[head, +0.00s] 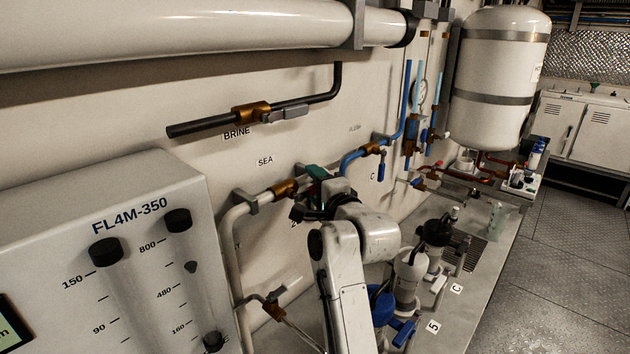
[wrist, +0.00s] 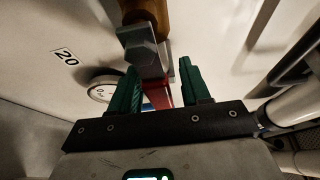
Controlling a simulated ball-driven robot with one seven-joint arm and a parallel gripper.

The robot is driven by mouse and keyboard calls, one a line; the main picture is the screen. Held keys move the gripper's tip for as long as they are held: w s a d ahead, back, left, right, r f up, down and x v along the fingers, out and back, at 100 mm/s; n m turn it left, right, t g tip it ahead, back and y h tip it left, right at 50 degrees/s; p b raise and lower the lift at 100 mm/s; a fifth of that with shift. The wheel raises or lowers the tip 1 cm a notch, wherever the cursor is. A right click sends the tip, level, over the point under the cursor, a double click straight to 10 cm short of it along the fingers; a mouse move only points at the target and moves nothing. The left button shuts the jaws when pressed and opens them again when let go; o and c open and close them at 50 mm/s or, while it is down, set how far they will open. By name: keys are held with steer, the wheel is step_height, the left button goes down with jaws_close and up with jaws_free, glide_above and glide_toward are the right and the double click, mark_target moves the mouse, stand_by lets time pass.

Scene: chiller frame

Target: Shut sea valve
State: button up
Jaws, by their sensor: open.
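The sea valve's brass body (head: 285,188) sits on a pale pipe below the "SEA" label in the head view. In the wrist view its brass body (wrist: 148,12) is at the top, with a grey metal lever or bracket piece (wrist: 143,50) pointing down towards my fingers. My gripper (wrist: 160,84) is open, with one green finger on each side of the gap. A red part (wrist: 163,92) shows in or behind that gap; I cannot tell whether it belongs to the valve. In the head view my gripper (head: 318,178) is just right of the brass body and hides what is behind it.
The brine valve (head: 252,112) on a dark pipe is above. A blue pipe with a blue-handled valve (head: 374,149) is to the right. The FL4M-350 flow panel (head: 130,260) stands at the left. Filter housings (head: 408,275) stand on the bench beside my arm.

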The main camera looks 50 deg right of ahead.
jaws_close()
stand_by(0.5)
